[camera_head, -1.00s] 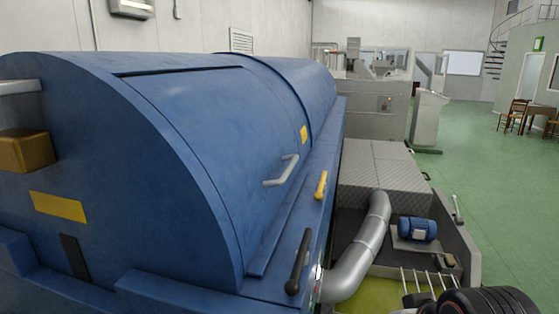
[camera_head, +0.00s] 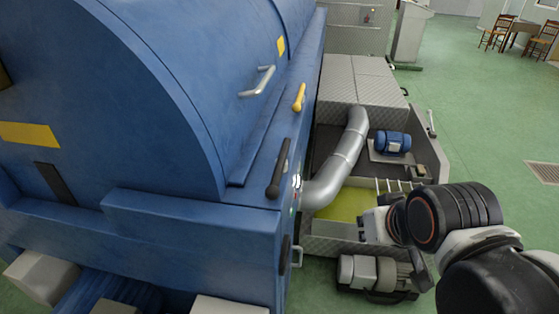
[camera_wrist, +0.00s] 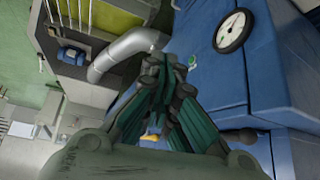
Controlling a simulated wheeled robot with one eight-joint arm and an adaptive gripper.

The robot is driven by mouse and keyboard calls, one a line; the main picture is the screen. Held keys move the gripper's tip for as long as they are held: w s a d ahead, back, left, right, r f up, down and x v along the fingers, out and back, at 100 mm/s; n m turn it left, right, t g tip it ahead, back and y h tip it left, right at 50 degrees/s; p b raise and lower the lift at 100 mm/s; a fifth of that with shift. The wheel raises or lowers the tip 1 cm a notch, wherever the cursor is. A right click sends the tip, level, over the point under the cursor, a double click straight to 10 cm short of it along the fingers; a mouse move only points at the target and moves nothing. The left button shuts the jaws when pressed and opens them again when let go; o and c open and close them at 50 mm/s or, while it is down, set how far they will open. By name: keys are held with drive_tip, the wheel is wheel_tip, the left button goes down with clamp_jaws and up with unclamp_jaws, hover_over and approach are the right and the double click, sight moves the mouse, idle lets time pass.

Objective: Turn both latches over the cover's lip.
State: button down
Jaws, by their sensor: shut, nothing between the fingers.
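The big blue machine's curved cover (camera_head: 150,70) is down, with a grey handle (camera_head: 259,82) on its side. Along the ledge beside the cover's lower edge are a yellow lever (camera_head: 299,97) and, nearer me, a black lever (camera_head: 278,168). These look like the two latches; whether either lies over the lip is too small to tell. My gripper (camera_wrist: 165,68) is shut and empty in the wrist view, its fingers in front of the machine's blue end. A small yellow piece (camera_wrist: 152,135) shows between the fingers; I cannot tell what it is. My arm is right of both levers, apart from them.
A silver pipe (camera_head: 337,160) curves beside the machine into an open bay with a blue motor (camera_head: 392,142). A grey motor (camera_head: 374,272) sits low in front. A round gauge (camera_wrist: 233,31) is on the blue end. Green floor (camera_head: 470,120) is free at the right.

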wheel_tip(320, 180, up, 13)
drive_tip(key=n+g+y+p, duration=0.3)
drive_tip(key=n+g+p, duration=0.3)
drive_tip(key=n+p, duration=1.45)
hover_over(241, 182)
drive_tip(key=s+d+p, duration=0.1)
drive_tip(key=d+p, duration=0.3)
drive_tip(key=p, duration=0.1)
drive_tip(key=shift+m, duration=2.75)
drive_tip(key=b+x, duration=0.2)
drive_tip(key=x, duration=0.1)
drive_tip(key=b+x, duration=0.2)
drive_tip(key=x, duration=0.1)
drive_tip(key=b+x, duration=0.1)
drive_tip(key=x, duration=0.2)
drive_tip(key=shift+s+a+f+b, duration=0.15)
drive_tip(key=shift+a+f+b, duration=0.15)
drive_tip(key=shift+a+b, duration=0.15)
drive_tip(key=d, duration=0.1)
drive_tip(key=d+p, duration=0.1)
drive_tip(key=shift+s+d+r, duration=0.4)
drive_tip(key=shift+s+d+p, duration=0.1)
drive_tip(key=shift+d+p, duration=0.3)
drive_tip(key=shift+d, duration=0.05)
